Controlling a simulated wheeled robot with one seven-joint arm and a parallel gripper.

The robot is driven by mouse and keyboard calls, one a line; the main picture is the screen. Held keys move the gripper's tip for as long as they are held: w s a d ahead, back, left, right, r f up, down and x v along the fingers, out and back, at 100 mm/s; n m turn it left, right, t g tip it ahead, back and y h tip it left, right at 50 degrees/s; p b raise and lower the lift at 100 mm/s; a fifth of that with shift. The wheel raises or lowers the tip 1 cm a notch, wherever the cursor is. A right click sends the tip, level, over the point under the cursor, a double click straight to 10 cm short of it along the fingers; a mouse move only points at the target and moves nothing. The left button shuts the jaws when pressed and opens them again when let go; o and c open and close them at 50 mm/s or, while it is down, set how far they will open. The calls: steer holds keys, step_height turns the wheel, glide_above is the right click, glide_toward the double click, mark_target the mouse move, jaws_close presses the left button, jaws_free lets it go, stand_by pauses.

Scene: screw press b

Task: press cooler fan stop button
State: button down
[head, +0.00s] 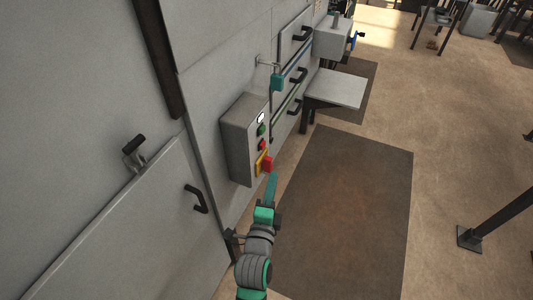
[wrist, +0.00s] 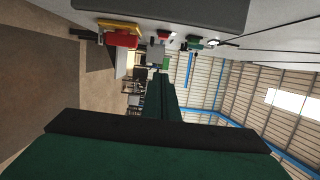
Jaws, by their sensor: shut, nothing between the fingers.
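A grey control box (head: 238,140) is fixed to the machine's wall in the head view. Its face carries a white lamp (head: 261,118), a green button (head: 261,130), a red button (head: 262,145) and a red switch on a yellow plate (head: 265,164), from top to bottom. My gripper (head: 273,176) is shut and empty, its tips just below and to the right of the red switch in the picture. In the wrist view the red switch (wrist: 121,40), red button (wrist: 164,33) and green button (wrist: 195,42) lie above my gripper (wrist: 160,82), apart from it. No label is readable.
Drawers with black handles (head: 297,75) and a grey shelf (head: 336,88) stand beyond the box. A panel door with a handle (head: 196,198) is at left. A brown mat (head: 345,210) covers clear floor at right. A dark post foot (head: 470,238) stands further right.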

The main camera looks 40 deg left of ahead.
mark_target(264, 145)
steer(key=w+a, duration=0.8)
steer(key=shift+a, duration=0.3)
stand_by(0.3)
stand_by(0.4)
